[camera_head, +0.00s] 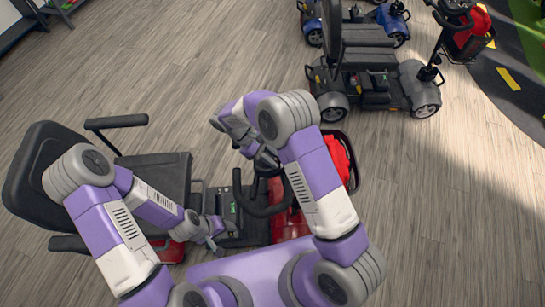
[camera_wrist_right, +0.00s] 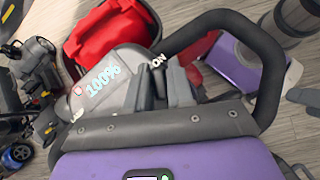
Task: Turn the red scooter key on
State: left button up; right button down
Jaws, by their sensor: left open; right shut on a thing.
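The red scooter (camera_head: 285,222) stands below me, its black seat (camera_head: 160,170) to the left and its handlebar (camera_head: 262,208) to the right. In the right wrist view its grey console (camera_wrist_right: 118,85) shows a lit "100%" display and an "ON" label. My right gripper (camera_wrist_right: 178,84) has its grey fingers close together at the console, just beside the "ON" label. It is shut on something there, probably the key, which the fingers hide. In the head view this gripper is mostly hidden by its own arm. My left gripper (camera_head: 213,240) is open and low over the scooter's footboard, apart from the console.
A basket with a red bag (camera_head: 338,158) sits at the scooter's front, close to my right arm. A black handle loop (camera_wrist_right: 262,60) encloses the console area. A grey scooter (camera_head: 375,85) and a blue one stand farther back. Wood floor (camera_head: 180,60) is free at upper left.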

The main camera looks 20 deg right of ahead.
jog(key=c, duration=1.1)
grip_release()
jog(key=v, duration=0.7)
jog(key=shift+a, duration=0.1)
jog(key=shift+w+a+r, duration=0.1)
jog(key=shift+r, duration=0.1)
